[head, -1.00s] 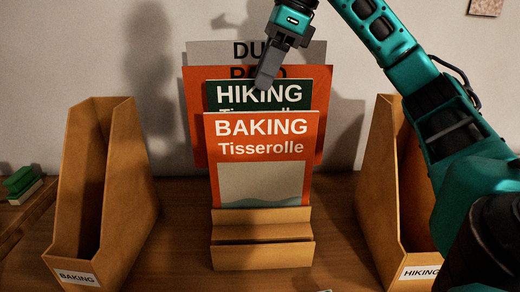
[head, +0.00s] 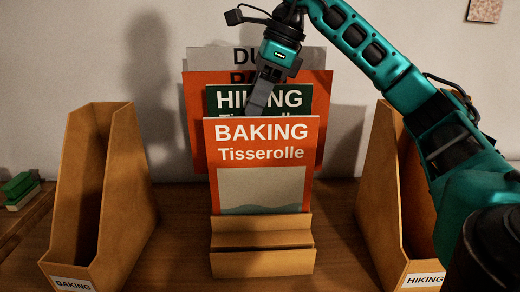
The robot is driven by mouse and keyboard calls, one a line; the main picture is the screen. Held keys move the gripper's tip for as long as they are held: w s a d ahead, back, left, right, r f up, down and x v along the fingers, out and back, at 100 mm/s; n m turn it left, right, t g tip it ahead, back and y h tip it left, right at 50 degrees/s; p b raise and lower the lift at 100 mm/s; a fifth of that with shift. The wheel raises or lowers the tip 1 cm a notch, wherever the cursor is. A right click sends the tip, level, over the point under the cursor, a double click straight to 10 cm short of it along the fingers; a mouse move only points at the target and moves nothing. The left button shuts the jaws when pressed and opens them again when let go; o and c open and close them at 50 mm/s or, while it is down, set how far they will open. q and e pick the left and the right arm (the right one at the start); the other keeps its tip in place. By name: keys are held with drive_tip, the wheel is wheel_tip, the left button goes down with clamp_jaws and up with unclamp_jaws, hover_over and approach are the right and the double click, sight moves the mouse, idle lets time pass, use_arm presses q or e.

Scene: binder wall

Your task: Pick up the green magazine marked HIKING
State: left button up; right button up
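The green magazine marked HIKING (head: 288,98) stands upright in the wooden stand (head: 262,262). Its lower part is hidden behind the orange magazine marked BAKING (head: 262,155), which stands in front of it. My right gripper (head: 258,104) comes down from above, with its fingers over the HIKING lettering, just above the top edge of the BAKING magazine. The fingers overlap in this view, so I cannot tell their opening or whether they touch the green magazine. My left gripper is not in view.
A wooden file box labelled BAKING (head: 72,284) stands at the left, and one labelled HIKING (head: 424,280) at the right. A larger orange-red sheet (head: 195,130) and a grey one (head: 205,57) stand behind the magazines. Small green blocks (head: 18,188) lie far left.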

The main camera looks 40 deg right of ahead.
idle(0.3)
clamp_jaws()
idle(1.3)
